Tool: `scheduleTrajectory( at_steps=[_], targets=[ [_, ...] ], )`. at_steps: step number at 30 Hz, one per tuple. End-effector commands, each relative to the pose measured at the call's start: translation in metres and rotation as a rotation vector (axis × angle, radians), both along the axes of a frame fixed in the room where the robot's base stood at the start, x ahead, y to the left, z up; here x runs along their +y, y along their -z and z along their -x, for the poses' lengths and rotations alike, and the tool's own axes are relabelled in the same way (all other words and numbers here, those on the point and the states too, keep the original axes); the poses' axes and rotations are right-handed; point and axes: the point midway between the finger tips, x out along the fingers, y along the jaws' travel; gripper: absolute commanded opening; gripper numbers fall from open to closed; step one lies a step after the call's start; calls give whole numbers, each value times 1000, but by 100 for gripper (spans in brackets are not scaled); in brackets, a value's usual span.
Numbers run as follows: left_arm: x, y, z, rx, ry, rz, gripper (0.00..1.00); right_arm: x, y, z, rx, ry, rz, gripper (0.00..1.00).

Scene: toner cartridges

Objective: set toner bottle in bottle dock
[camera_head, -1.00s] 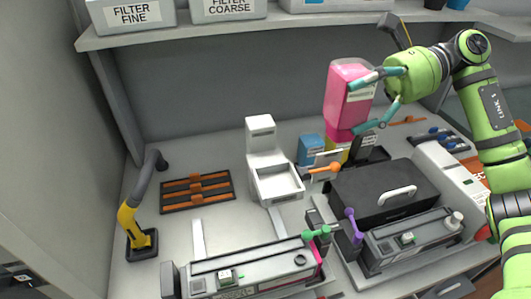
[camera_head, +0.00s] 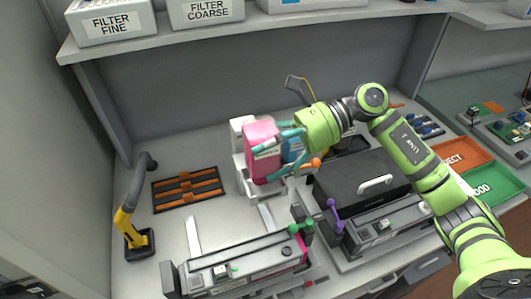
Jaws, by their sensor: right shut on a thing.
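The pink toner bottle (camera_head: 260,139) is held upright in my right gripper (camera_head: 281,151). The gripper's teal fingers are closed around it from the right. The bottle is at the white bottle dock (camera_head: 237,129), in front of its back plate and above its tray. The tray's front rim shows below the bottle. I cannot tell whether the bottle's bottom rests in the tray or hangs just above it. My left gripper is not in view.
A black box with a handle (camera_head: 362,186) lies further right. Long grey cartridges (camera_head: 245,268) lie in front. An orange-slotted rack (camera_head: 187,188) is at left.

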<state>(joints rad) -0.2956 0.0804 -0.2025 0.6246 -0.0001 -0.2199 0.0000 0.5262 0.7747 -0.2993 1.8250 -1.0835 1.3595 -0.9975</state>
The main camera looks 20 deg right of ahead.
Motion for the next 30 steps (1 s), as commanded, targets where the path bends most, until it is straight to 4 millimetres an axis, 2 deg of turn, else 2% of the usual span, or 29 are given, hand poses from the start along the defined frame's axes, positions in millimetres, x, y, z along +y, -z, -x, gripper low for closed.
scheduleTrajectory(
  at_steps=[1,4,16,17,18,30],
  targets=[
    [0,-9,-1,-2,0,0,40,0,4,1,7,1,-3,25],
    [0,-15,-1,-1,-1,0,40,0,17,0,5,1,-3,25],
    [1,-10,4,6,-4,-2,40,0,27,0,-1,1,-1,25],
    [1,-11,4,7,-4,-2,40,-1,26,0,0,0,0,96],
    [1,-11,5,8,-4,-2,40,-1,26,0,0,0,0,100],
    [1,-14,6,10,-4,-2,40,-1,23,0,1,0,0,100]
  ],
)
